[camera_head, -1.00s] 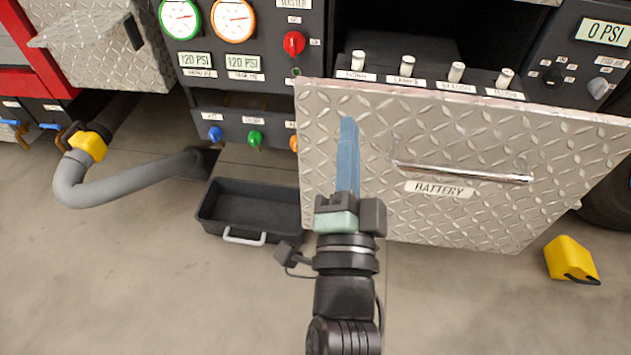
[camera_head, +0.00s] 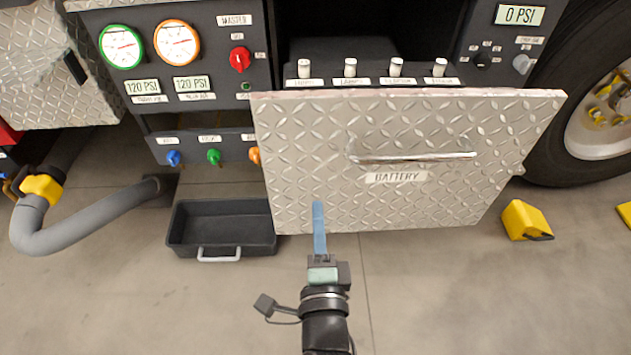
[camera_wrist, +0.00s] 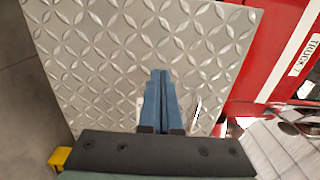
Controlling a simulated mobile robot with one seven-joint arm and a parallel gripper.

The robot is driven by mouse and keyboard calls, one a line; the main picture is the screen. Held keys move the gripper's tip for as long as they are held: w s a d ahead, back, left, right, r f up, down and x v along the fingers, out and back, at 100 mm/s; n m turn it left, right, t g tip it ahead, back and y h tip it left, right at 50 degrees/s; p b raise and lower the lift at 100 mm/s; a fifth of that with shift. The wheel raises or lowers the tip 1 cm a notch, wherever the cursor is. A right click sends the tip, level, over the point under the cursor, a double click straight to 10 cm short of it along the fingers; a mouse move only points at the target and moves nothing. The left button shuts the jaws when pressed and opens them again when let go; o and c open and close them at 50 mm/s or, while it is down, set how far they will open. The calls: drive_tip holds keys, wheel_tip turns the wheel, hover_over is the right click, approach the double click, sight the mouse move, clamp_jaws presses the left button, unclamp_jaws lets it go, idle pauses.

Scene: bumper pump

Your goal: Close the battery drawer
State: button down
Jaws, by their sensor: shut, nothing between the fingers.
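The battery drawer (camera_head: 420,115) has a silver diamond-plate front with a bar handle (camera_head: 412,157) and a "BATTERY" label. It stands out from the pump panel, with a dark opening (camera_head: 370,30) behind its top edge. My gripper (camera_head: 318,206) has blue fingers, shut together and empty. In the head view the fingertips overlap the lower left part of the drawer front; I cannot tell whether they touch it. In the wrist view the shut fingers (camera_wrist: 161,75) point at the diamond plate (camera_wrist: 120,50), which fills much of the picture.
A black tray (camera_head: 220,212) lies on the floor left of the drawer. A grey hose (camera_head: 90,218) with a yellow collar is further left. A yellow chock (camera_head: 525,220) and a tire (camera_head: 560,120) are at the right. The floor in front is clear.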

sight(315, 170)
drive_tip(key=w, duration=0.7)
drive_tip(key=shift+w, duration=0.15)
drive_tip(key=shift+w+b, duration=0.1)
drive_tip(key=shift+b, duration=0.35)
